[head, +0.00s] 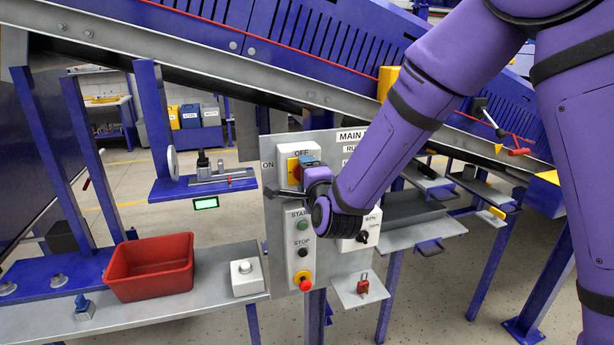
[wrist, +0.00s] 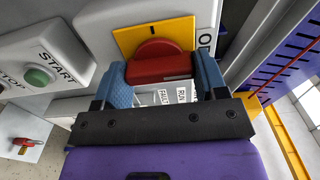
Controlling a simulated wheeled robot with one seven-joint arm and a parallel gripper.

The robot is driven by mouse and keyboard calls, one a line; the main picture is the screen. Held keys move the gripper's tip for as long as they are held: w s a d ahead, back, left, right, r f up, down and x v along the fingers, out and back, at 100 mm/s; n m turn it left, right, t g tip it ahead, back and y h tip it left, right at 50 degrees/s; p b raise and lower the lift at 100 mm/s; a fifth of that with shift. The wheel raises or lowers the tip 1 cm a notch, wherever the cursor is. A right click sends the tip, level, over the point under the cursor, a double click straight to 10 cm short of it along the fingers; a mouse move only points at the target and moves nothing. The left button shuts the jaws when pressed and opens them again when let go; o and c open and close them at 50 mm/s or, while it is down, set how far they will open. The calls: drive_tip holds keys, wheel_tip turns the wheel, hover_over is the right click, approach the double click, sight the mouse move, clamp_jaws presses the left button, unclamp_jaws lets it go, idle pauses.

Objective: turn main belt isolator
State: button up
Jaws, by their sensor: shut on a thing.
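The main belt isolator is a red rotary handle on a yellow plate (wrist: 128,42), in the upper part of the grey control panel (head: 275,200). In the wrist view the red handle (wrist: 158,68) sits between the two blue fingers of my gripper (wrist: 162,82), which is shut on it. In the head view my gripper (head: 306,162) covers most of the handle; only an edge of the yellow plate shows. The labels OFF above and ON to the left are readable in the head view. The exact angle of the handle is hard to tell.
Below the isolator are a green START button (head: 303,226), a black STOP button (head: 302,252) and a red emergency button (head: 305,284). A red padlock (head: 363,285) lies on a small shelf. A red bin (head: 150,268) stands on the left bench. The conveyor runs above.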

drive_tip(key=shift+f, duration=0.1)
drive_tip(key=o, duration=0.9)
drive_tip(key=shift+o, duration=0.2)
drive_tip(key=shift+s, duration=0.1)
drive_tip(key=v, duration=1)
drive_tip(key=shift+s, duration=0.35)
drive_tip(key=shift+d, duration=0.1)
